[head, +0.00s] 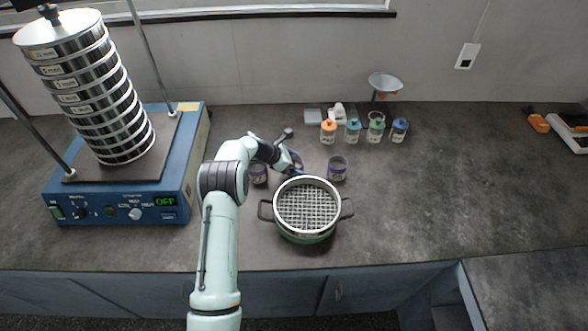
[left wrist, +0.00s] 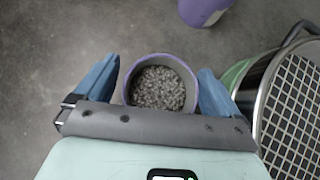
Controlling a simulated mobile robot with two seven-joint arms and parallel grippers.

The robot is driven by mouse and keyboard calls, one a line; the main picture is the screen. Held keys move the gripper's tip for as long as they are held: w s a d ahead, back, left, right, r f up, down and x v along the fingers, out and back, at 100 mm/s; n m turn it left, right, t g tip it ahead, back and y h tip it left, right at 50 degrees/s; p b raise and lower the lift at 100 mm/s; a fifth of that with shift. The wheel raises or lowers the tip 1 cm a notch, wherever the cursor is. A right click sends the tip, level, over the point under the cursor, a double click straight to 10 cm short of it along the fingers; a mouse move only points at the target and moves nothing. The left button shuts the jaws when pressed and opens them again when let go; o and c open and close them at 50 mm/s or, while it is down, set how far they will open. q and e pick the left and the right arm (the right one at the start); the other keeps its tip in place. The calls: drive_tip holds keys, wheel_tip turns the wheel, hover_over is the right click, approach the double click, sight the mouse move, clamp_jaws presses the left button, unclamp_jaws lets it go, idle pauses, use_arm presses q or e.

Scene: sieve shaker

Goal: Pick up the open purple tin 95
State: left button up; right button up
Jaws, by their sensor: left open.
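An open purple-rimmed tin (left wrist: 158,88) full of grey granules sits between the fingers of my left gripper (left wrist: 159,85) in the left wrist view. The fingers stand apart on either side of it, with small gaps. In the head view my left gripper (head: 293,162) is at this tin, which it partly hides. Another purple tin (head: 337,169) stands to the right, also at the top of the left wrist view (left wrist: 204,8). A third purple tin (head: 258,174) stands to the left, beside my arm. I cannot read the number 95 on any tin. My right gripper is not in view.
A pot with a mesh sieve and two handles (head: 306,235) stands close in front of the tins. The sieve shaker (head: 125,205) with its sieve stack is at left. Several small capped jars (head: 352,131) and a balance (head: 384,84) stand behind.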

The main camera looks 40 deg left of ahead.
use_arm(q)
drive_tip(key=shift+w+d+f, duration=0.15)
drive_tip(key=shift+w+f, duration=0.1)
drive_tip(key=shift+f, duration=0.05)
drive_tip(key=shift+s, duration=0.15)
drive_tip(key=shift+c, duration=0.6)
drive_tip(key=c, duration=1)
drive_tip(key=shift+r, duration=0.2)
wheel_tip(320, 180, up, 19)
drive_tip(key=p, duration=0.2)
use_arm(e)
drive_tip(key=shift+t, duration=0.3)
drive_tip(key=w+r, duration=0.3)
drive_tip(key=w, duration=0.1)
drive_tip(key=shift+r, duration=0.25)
